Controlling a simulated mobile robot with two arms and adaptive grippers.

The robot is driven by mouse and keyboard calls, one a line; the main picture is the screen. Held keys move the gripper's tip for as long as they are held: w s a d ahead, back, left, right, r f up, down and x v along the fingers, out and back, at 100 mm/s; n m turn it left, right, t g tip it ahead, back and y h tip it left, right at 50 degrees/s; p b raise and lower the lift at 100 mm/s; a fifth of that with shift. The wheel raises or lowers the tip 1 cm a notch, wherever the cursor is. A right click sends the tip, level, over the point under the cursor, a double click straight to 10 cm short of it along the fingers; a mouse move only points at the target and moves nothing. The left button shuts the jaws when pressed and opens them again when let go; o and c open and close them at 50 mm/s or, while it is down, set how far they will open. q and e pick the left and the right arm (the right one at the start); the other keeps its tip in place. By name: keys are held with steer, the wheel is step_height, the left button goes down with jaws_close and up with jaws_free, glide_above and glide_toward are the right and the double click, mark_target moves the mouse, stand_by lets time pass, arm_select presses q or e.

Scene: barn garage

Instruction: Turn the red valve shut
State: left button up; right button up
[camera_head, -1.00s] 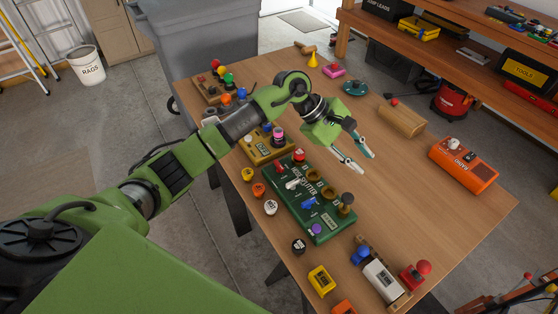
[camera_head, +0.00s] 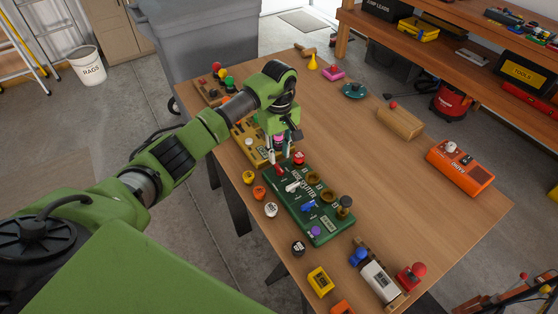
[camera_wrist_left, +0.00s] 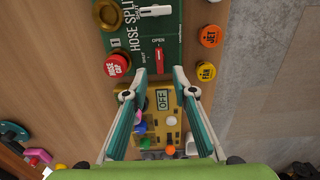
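The green hose splitter box (camera_head: 325,222) lies on the wooden table. Its red valve (camera_head: 281,170) is a small lever at the far-left end; in the left wrist view the red lever (camera_wrist_left: 159,58) lies near the printed words OPEN and SHUT. My left gripper (camera_head: 281,153) points down over that end of the box. In the left wrist view its fingertips (camera_wrist_left: 159,71) are apart, one on each side of the red lever's near end; I cannot tell whether they touch it. A white valve (camera_head: 293,186) and a blue valve (camera_head: 309,206) are farther along the box. My right gripper is not in view.
A red hose cap (camera_wrist_left: 116,65) sits close beside the gripper. A yellow box with knobs (camera_wrist_left: 163,115) is under the fingers. Small loose caps (camera_head: 259,191) line the table's left edge. An orange radio (camera_head: 460,167) stands right; the table's middle is clear.

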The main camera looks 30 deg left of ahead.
mark_target(279, 167)
arm_select(q)
step_height(279, 167, down, 6)
steer(key=shift+r+p, duration=0.15)
steer(key=shift+p, duration=0.35)
jaws_close()
